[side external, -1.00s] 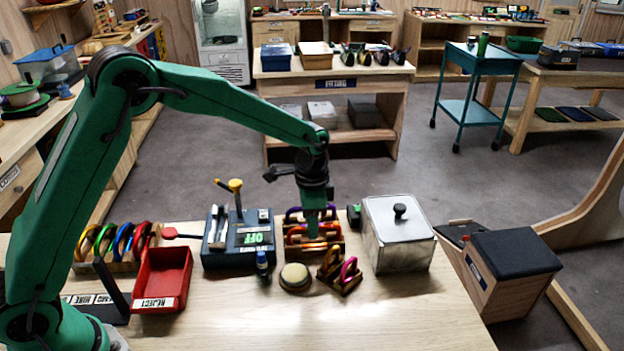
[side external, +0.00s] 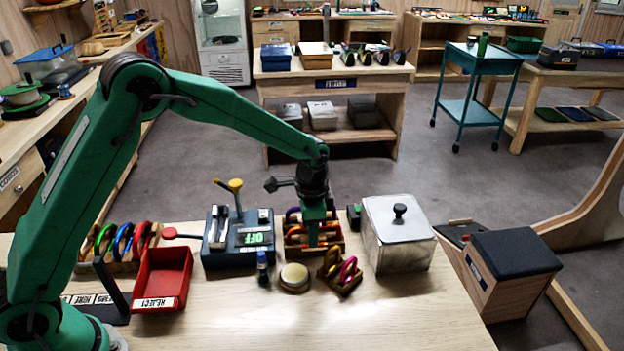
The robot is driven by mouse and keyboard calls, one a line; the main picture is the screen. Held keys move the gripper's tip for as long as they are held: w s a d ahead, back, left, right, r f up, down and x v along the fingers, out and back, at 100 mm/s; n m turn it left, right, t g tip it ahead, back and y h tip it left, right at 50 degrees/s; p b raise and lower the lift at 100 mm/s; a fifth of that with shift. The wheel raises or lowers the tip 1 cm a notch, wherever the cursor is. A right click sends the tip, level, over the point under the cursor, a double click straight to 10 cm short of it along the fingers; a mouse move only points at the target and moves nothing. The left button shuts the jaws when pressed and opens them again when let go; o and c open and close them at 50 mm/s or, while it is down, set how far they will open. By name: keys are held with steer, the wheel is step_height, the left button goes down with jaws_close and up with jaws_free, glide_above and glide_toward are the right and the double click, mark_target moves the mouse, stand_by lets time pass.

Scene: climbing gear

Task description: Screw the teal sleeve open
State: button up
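My gripper (side external: 314,238) points straight down over a small wooden rack (side external: 328,247) near the back of the wooden table. The rack holds orange and purple carabiners (side external: 295,233), and my gripper partly covers them. Its fingertips are too small and too hidden to tell whether they are open or shut, or touch a carabiner. I cannot make out a teal sleeve in this view. A smaller wooden stand (side external: 339,272) with a gold and a pink carabiner sits in front and to the right of the rack.
A dark tester box (side external: 238,240) with a yellow-knobbed lever stands left of the rack. A lidded metal box (side external: 398,235) stands right. A red reject bin (side external: 162,278), a small bottle (side external: 262,268) and a round tan-topped button (side external: 294,277) are nearby. The front table is clear.

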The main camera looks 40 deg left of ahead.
steer(key=shift+s+d, duration=0.8)
stand_by(1.0)
steer(key=shift+r, duration=1.4)
stand_by(0.5)
steer(key=shift+w+a, duration=0.8)
steer(key=shift+f, duration=0.1)
steer(key=shift+s+d+f, duration=0.15)
steer(key=shift+d+f, duration=0.05)
steer(key=shift+f, duration=0.5)
steer(key=shift+s+d+f, duration=0.1)
steer(key=shift+d+f, duration=0.05)
steer(key=shift+f, duration=0.5)
steer(key=shift+s+d, duration=0.5)
stand_by(0.3)
